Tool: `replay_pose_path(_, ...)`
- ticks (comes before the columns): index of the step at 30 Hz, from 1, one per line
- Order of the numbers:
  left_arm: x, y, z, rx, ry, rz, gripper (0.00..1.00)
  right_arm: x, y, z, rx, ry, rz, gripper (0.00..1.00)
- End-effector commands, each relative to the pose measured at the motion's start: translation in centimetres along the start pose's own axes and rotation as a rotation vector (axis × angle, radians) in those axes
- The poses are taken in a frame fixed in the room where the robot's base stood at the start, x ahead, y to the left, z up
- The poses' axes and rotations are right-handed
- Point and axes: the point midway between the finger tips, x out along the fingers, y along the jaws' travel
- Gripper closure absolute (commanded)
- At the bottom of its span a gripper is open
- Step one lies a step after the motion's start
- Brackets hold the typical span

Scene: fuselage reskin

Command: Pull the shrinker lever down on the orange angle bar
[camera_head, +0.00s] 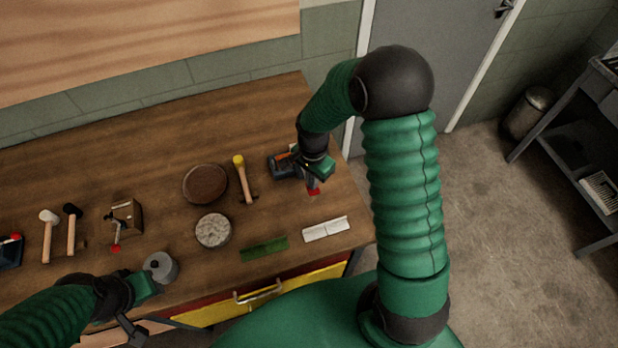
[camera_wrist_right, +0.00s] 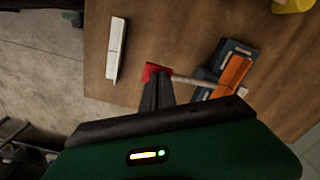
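The shrinker (camera_head: 283,166) is a dark blue tool near the right end of the workbench. It also shows in the right wrist view (camera_wrist_right: 207,97), with the orange angle bar (camera_wrist_right: 236,72) at it. Its lever (camera_wrist_right: 190,80) is a pale rod ending in a red handle (camera_wrist_right: 152,70). My right gripper (camera_wrist_right: 157,80) has its dark fingers close together, with the tips at the red handle. I cannot tell whether the handle is between them. In the head view, my right gripper (camera_head: 316,177) is just above the red handle (camera_head: 313,191). My left gripper (camera_head: 150,284) is beside a grey metal cylinder (camera_head: 162,267); its finger opening is unclear.
The wooden workbench (camera_head: 200,130) holds a yellow-headed mallet (camera_head: 240,165), a brown round block (camera_head: 205,184), a pale round pad (camera_head: 213,231), a green strip (camera_head: 264,248) and a white strip (camera_head: 326,229). The back of the bench is clear.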

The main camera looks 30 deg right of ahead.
Motion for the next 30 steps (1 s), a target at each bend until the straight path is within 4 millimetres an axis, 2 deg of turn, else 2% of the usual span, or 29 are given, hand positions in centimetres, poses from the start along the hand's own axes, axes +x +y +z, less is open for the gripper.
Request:
replay_pose_path(23,2.9,0.0,0.7,0.000,0.000,0.000,0.64,4.1,-0.1,-0.1,0.001,0.002,-0.003,1.00)
replay_pose_path(30,2.7,0.0,0.6,0.000,0.000,0.000,0.64,3.9,-0.1,-0.1,0.001,0.001,-0.003,1.00)
